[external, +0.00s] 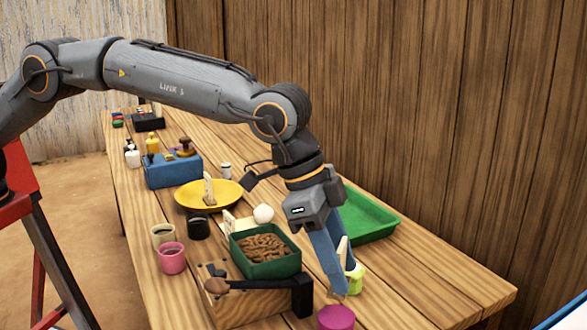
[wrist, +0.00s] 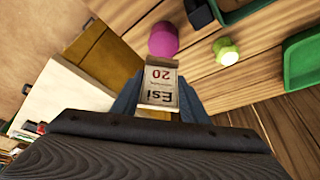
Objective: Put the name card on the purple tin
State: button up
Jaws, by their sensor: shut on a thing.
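My gripper (external: 338,290) points down over the near right part of the table. In the wrist view, it (wrist: 160,102) is shut on a pale name card (wrist: 162,78) with "Esi 20" on it. In the external view, the fingers mostly hide the card. The purple tin (external: 336,318) stands at the bottom edge of the external view, just below the fingertips and partly cut off. In the wrist view, the purple tin (wrist: 163,40) lies just past the card's upper edge. I cannot tell if card and tin touch.
A wooden box (external: 235,305) with a black bracket and a green crate (external: 285,268) of brown pieces stand to the left. A green tray (external: 370,218), a yellow dish (external: 185,195) and a pink cup (external: 172,260) are farther off.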

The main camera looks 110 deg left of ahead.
jog(key=shift+f+p, duration=0.45)
jog(key=shift+f, duration=2.2)
jog(key=shift+f, duration=0.15)
jog(key=o, duration=1.1)
jog(key=shift+c, duration=0.2)
jog(key=shift+s+r, duration=0.1)
jog(key=shift+r, duration=0.5)
jog(key=b+v, duration=0.1)
jog(key=v, duration=1)
jog(key=s+f+g, duration=0.1)
jog(key=s+f, duration=0.4)
jog(key=s, duration=1.2)
jog(key=s+d+f+g, duration=0.1)
jog(key=s+f, duration=0.4)
jog(key=s, duration=1.3)
jog(key=s+d+f+g, duration=0.1)
jog(key=s+f, duration=0.3)
jog(key=s, duration=1.3)
jog(key=shift+s+d+f+m+g, duration=0.25)
jog(key=shift+s+f+m+g, duration=0.15)
jog(key=shift+g, duration=0.3)
